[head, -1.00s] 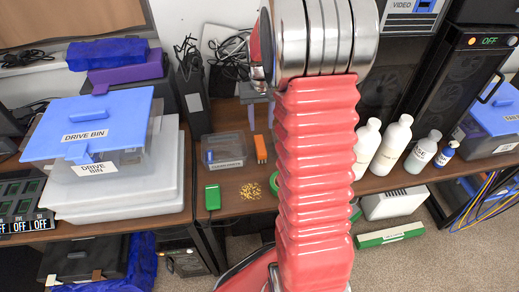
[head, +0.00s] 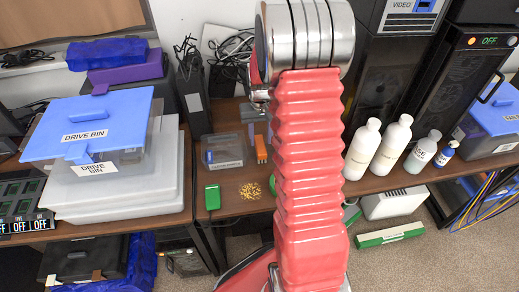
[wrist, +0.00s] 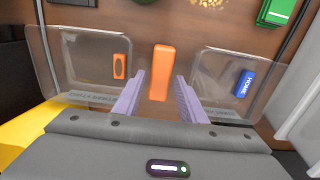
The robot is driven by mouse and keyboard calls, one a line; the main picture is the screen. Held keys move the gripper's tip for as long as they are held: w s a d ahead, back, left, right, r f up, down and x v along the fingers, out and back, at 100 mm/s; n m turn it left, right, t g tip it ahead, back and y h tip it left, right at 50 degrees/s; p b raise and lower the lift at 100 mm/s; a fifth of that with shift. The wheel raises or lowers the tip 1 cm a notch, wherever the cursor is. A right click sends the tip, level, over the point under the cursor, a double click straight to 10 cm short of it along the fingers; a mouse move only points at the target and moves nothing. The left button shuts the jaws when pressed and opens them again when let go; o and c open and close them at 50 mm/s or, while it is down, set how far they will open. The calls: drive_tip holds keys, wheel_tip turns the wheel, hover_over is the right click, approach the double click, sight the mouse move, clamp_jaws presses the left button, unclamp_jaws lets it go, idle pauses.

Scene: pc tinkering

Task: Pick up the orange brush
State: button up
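A plain orange upright block, which looks like the orange brush (wrist: 159,72), stands between two clear bins in the wrist view. It also shows in the head view as a small orange shape (head: 261,149) just left of my red arm. My gripper (wrist: 160,80) is open in the wrist view. Its two lavender fingers are apart, one on each side of the orange block as seen from the wrist. I cannot tell how far beyond the fingertips the block is, and no contact shows. Another orange item (wrist: 121,66) with a dark oval lies in the left clear bin.
A clear bin (wrist: 237,78) with a blue item (wrist: 245,83) is right of the block in the wrist view. A green device (head: 212,197) and a pile of brass bits (head: 250,191) are near the table's front. White bottles (head: 362,150) stand right of my arm.

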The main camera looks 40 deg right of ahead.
sight(260, 144)
drive_tip(key=shift+w+f, duration=0.15)
drive_tip(key=shift+f, duration=2.15)
drive_tip(key=shift+c, duration=0.7)
drive_tip(key=c, duration=0.7)
wheel_tip(260, 144, up, 10)
drive_tip(key=shift+r, duration=0.1)
